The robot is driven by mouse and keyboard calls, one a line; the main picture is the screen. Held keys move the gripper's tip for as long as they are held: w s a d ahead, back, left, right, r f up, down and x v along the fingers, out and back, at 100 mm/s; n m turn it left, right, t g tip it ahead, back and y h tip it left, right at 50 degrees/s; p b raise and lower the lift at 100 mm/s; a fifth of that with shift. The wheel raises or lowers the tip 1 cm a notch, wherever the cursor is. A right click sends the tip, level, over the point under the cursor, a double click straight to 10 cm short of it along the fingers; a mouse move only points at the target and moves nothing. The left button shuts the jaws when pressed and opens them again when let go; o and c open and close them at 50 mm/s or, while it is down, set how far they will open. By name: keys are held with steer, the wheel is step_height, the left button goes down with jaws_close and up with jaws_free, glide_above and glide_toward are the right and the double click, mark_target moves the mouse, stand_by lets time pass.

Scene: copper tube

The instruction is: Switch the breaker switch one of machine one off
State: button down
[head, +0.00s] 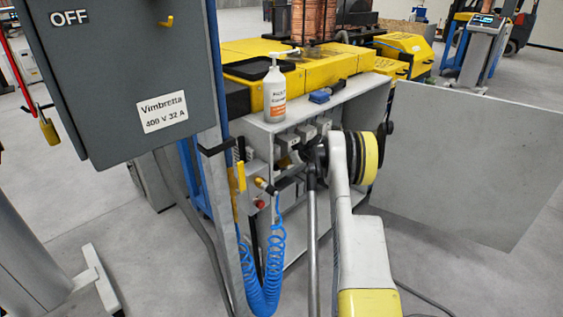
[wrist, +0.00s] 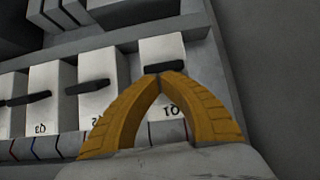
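A row of white breakers with dark levers fills the wrist view. The breaker in front of me (wrist: 160,48), its upside-down label apparently Q1, has a dark lever (wrist: 172,65) set crosswise. My gripper (wrist: 164,75) has its two yellow fingers together at the tips, with nothing visible between them. The tips are at the lower edge of this lever; I cannot tell whether they touch it. In the head view, the grey breaker boxes (head: 288,140) sit inside the open machine cabinet (head: 345,105). My arm's end hides the fingers there.
In the head view, a white bottle (head: 274,95) and a blue object (head: 320,96) stand on the cabinet top. A grey panel (head: 470,160) is at right; a blue coiled hose (head: 262,275) hangs in front.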

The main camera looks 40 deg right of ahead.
steer(key=shift+s+d+f+b, duration=0.1)
steer(key=shift+s+f+b, duration=0.2)
steer(key=shift+f, duration=0.4)
steer(key=shift+s+f+b, duration=0.1)
steer(key=shift+s+f, duration=0.25)
steer(key=shift+f, duration=0.4)
stand_by(0.9)
steer(key=shift+r+p, duration=0.3)
steer(key=shift+r, duration=0.5)
steer(key=shift+s, duration=0.1)
